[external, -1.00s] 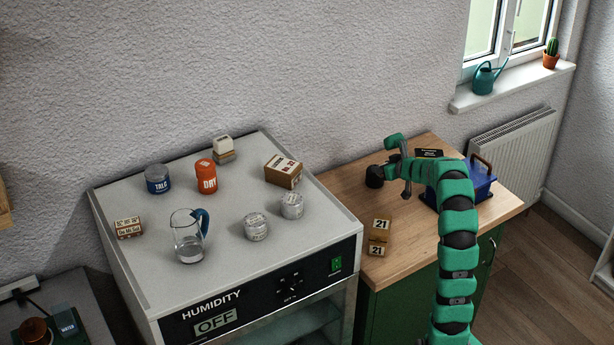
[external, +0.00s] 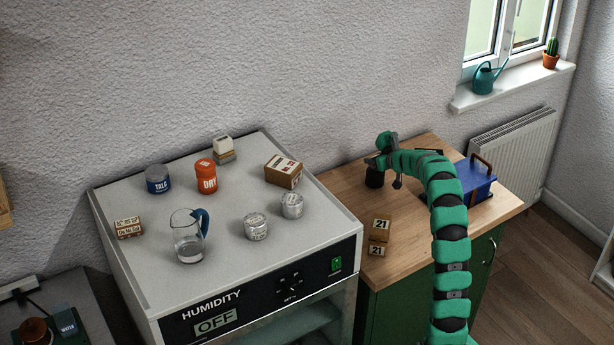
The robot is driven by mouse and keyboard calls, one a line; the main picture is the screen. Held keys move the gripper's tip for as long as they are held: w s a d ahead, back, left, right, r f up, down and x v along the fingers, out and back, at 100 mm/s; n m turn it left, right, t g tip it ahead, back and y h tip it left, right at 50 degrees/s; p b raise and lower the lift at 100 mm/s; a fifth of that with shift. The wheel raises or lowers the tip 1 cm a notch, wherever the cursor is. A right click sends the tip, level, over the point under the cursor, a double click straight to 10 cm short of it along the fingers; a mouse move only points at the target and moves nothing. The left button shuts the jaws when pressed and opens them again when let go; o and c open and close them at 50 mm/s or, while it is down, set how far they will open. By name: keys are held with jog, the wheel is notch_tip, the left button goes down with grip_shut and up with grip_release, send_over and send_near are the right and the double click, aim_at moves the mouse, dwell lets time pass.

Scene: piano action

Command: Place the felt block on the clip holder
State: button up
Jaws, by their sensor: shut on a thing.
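My gripper (external: 385,163) is over the back left part of the wooden bench top, beside a small dark round thing (external: 374,179). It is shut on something. What it holds is too small and too hidden by the gripper to make out, so I cannot tell whether it is the felt block. I cannot pick out the clip holder with certainty. A small pale block on a tan base (external: 224,149) stands at the back of the humidity cabinet, well left of my gripper.
The cabinet top (external: 150,278) carries a glass jug (external: 188,238), an orange jar (external: 205,177), a blue jar (external: 158,180), silver tins (external: 256,227) and boxes (external: 284,171).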

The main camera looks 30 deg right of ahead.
jog(key=shift+f+b, duration=0.3)
jog(key=shift+f, duration=0.45)
jog(key=shift+r, duration=0.1)
jog(key=o, duration=1)
jog(key=shift+c, duration=0.2)
